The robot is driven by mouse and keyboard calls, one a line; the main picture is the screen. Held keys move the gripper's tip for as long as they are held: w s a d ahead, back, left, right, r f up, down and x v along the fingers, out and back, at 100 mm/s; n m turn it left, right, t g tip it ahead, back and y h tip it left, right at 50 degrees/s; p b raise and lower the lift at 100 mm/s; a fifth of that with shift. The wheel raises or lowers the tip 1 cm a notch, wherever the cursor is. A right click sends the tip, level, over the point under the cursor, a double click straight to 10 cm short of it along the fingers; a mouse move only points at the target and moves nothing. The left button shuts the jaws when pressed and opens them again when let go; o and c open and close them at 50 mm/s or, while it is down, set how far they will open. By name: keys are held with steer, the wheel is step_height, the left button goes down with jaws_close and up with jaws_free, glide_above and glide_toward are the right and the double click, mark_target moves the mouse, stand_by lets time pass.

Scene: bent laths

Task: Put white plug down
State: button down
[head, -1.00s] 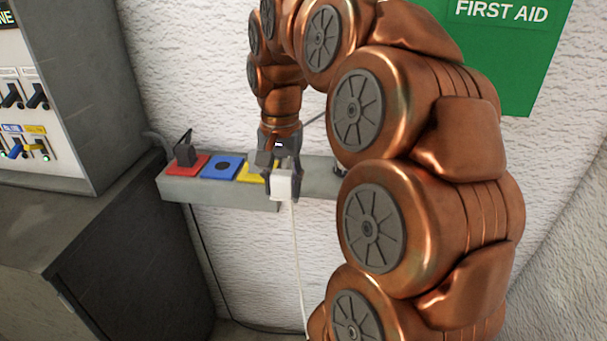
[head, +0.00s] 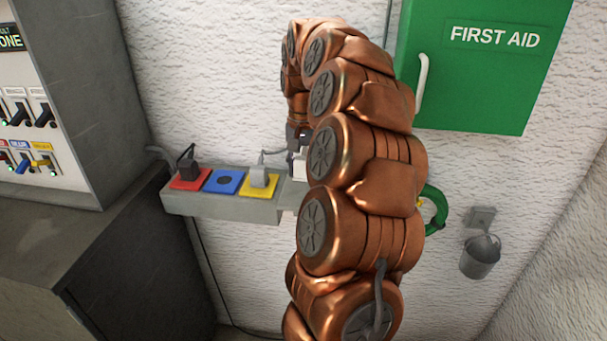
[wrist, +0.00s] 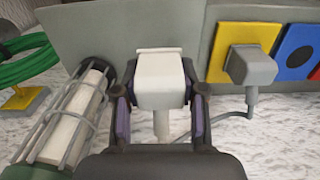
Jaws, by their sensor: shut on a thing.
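The white plug (wrist: 160,82) is between the two fingers of my gripper (wrist: 161,112) in the wrist view, with a pale cord stub below it. The gripper is shut on it. In the head view the white plug (head: 298,167) shows only partly beside my arm, and my gripper (head: 298,140) is largely hidden. The plug is at the grey strip (head: 220,204), to the right of the yellow socket (head: 270,186). I cannot tell whether it touches the strip.
A grey plug (head: 259,177) sits in the yellow socket and a black plug (head: 188,168) in the red one. The blue socket (head: 223,181) is empty. A caged lamp (wrist: 72,120) lies close left of my gripper, with a green hose (wrist: 28,62) beyond it.

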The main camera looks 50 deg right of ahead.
mark_target(304, 191)
steer(key=shift+w+d+f, duration=0.1)
steer(key=shift+w+d, duration=0.05)
steer(key=shift+d, duration=0.15)
steer(key=shift+f+p, duration=0.75)
steer(key=shift+f, duration=1)
steer(key=shift+f+b, duration=0.4)
steer(key=shift+b, duration=0.05)
steer(key=shift+f, duration=0.25)
steer(key=c, duration=0.7)
jaws_free()
steer(key=shift+o, duration=0.2)
steer(key=shift+r, duration=0.15)
